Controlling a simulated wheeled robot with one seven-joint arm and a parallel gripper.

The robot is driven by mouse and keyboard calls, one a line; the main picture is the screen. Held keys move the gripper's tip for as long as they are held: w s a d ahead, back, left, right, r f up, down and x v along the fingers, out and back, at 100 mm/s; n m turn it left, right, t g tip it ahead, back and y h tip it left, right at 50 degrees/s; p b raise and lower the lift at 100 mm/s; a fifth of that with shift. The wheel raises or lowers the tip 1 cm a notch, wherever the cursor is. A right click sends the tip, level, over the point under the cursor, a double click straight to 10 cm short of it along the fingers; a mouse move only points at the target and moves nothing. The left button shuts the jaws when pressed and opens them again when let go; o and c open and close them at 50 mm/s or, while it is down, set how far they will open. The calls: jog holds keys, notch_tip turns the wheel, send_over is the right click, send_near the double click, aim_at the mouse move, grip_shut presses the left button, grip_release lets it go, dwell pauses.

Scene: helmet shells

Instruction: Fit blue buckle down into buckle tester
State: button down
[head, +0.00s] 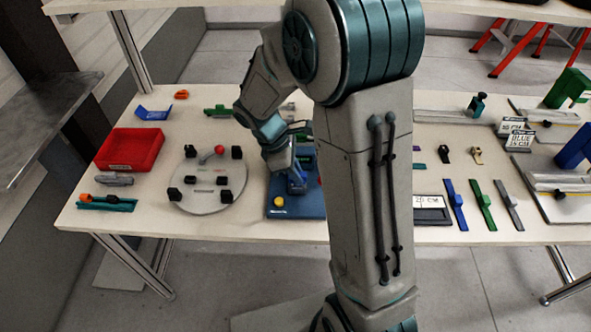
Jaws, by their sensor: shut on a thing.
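The buckle tester (305,208) is a blue base on the table, left of my arm column, with a yellow button at its front left and a bit of red at its right edge. My gripper (296,184) points down over the tester and is shut on a small blue piece, which I take as the blue buckle. The fingers and the buckle are tiny here and blend with the blue base. I cannot tell whether the buckle touches the tester or is seated in it. My arm hides part of the tester's right side.
A round grey plate (208,198) with black blocks stands left of the tester. A red tray (130,149) and a blue bracket (154,113) lie further left. Straps (483,203) and measuring boards are right of my arm. Some bare table (150,217) shows at front left.

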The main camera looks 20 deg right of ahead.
jog(key=shift+f+b, duration=0.45)
jog(key=shift+f, duration=0.35)
jog(key=c, duration=1.3)
grip_release()
jog(key=shift+r, duration=0.1)
jog(key=v, duration=1.3)
jog(key=shift+r+p, duration=0.3)
jog(key=s+d+m+t+y, duration=0.2)
jog(key=s+m, duration=0.5)
jog(key=s+d+m+t+y, duration=0.2)
jog(key=s+d+m, duration=0.1)
jog(key=s+m, duration=0.4)
jog(key=shift+s+r+m, duration=0.3)
jog(key=shift+s+r, duration=0.15)
jog(key=shift+s, duration=0.25)
